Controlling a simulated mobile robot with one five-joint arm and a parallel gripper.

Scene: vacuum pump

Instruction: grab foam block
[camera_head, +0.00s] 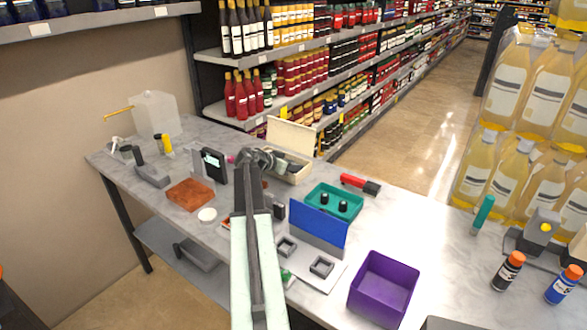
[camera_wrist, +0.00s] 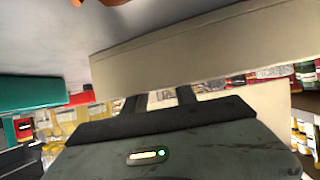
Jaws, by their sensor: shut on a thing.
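My gripper (camera_head: 266,158) is at the left side of this box. In the wrist view, which looks upside down, the two dark fingers of my gripper (camera_wrist: 160,98) pass behind the rim of the beige box wall (camera_wrist: 190,48). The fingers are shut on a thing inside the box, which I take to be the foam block. The fingertips and the held part are hidden by the wall.
A teal tray (camera_head: 321,209) with two black knobs stands right of the box; a red-and-black tool (camera_head: 360,184) lies behind it. A brown block (camera_head: 190,194) and a dark meter (camera_head: 214,166) are left of my arm. A purple bin (camera_head: 383,288) is in front.

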